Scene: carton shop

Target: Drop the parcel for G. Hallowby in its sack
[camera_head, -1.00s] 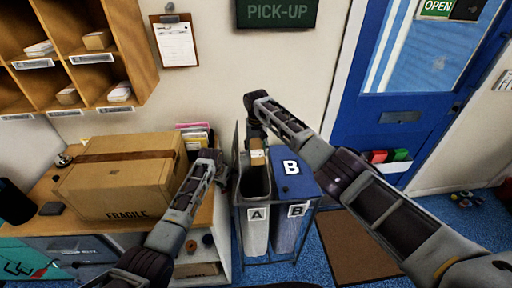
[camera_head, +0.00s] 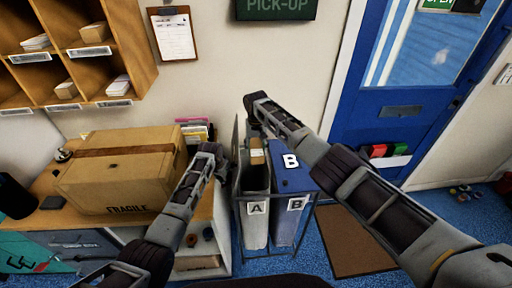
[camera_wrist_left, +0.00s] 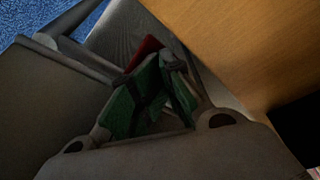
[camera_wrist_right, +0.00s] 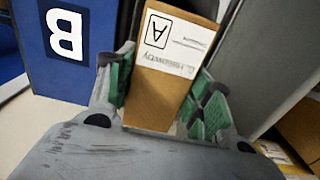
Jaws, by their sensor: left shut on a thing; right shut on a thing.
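The small brown parcel (camera_wrist_right: 152,97) has a white label with a boxed A and a name that reads like G. Hallowby. My right gripper (camera_wrist_right: 165,85) is shut on it. In the head view the parcel (camera_head: 257,157) is over the open top of sack A (camera_head: 256,225), apparently at its mouth. The dark lid (camera_head: 237,148) of sack A stands raised on its left. My left gripper (camera_head: 227,165) is beside this lid and seems shut on its edge; in the left wrist view its green pads (camera_wrist_left: 150,90) close near a dark grey panel.
Sack B (camera_head: 290,225) stands right of sack A in the same frame, its blue lid (camera_head: 285,172) closed. A large FRAGILE carton (camera_head: 125,180) sits on the counter at left. Pigeonholes (camera_head: 70,50) hang above. A blue door (camera_head: 400,85) and brown mat (camera_head: 355,242) are at right.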

